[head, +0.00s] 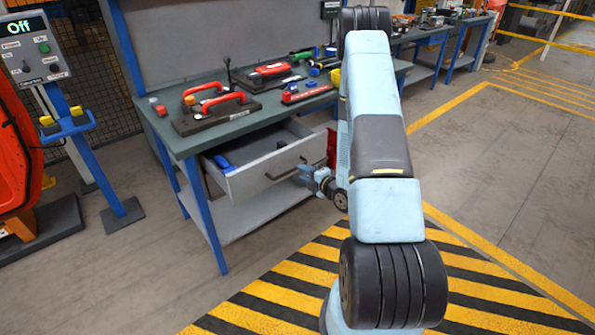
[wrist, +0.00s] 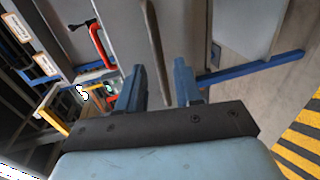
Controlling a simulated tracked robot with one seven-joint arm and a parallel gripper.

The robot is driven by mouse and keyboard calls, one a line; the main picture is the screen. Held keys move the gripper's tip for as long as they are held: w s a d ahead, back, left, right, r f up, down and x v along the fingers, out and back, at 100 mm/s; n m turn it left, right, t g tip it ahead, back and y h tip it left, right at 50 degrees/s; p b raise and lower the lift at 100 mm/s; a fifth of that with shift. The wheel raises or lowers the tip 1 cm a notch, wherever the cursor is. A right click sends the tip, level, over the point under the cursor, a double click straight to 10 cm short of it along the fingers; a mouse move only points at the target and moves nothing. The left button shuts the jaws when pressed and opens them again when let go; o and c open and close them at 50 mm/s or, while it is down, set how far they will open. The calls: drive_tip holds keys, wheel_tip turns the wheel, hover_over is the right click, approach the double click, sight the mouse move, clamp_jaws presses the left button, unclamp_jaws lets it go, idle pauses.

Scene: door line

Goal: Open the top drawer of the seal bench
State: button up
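The seal bench (head: 235,125) stands left of my arm in the head view, with a dark green top and blue legs. Its top drawer (head: 258,176) is pulled partly out, and a blue item (head: 222,162) lies inside. A dark bar handle (head: 285,173) runs along the drawer front. My gripper (head: 308,173) is near the right end of this handle. In the wrist view my gripper (wrist: 159,82) is open, with a gap between its blue fingers. The handle (wrist: 154,45) shows as a long bar in line with that gap; I cannot tell whether it touches a finger.
Red-handled tools (head: 220,103) lie on the bench top. A lower shelf (head: 250,215) is below the drawer. A control post (head: 80,140) reading "Off" stands at the left. Striped floor (head: 290,290) in front of the bench is clear apart from my arm.

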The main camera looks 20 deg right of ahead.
drive_tip(key=v, duration=0.7)
drive_tip(key=shift+s, duration=0.1)
wheel_tip(320, 180, up, 24)
drive_tip(key=w+a+m+g+h, duration=0.15)
drive_tip(key=m+g+h, duration=0.4)
drive_tip(key=m, duration=0.55)
drive_tip(key=s+a+r+m+g, duration=0.1)
drive_tip(key=s+a+r+m, duration=0.2)
drive_tip(key=s+r, duration=0.2)
drive_tip(key=s+a+r+m+g, duration=0.1)
drive_tip(key=s+a+r+m, duration=0.3)
drive_tip(key=s, duration=0.7)
drive_tip(key=s+a+r+m+g, duration=0.1)
drive_tip(key=s+a+r+m, duration=0.2)
drive_tip(key=s+r, duration=0.3)
drive_tip(key=s, duration=0.3)
drive_tip(key=shift+a+r+m+g+y, duration=0.2)
drive_tip(key=shift+a+m+g+y, duration=0.1)
drive_tip(key=shift+g+y, duration=0.05)
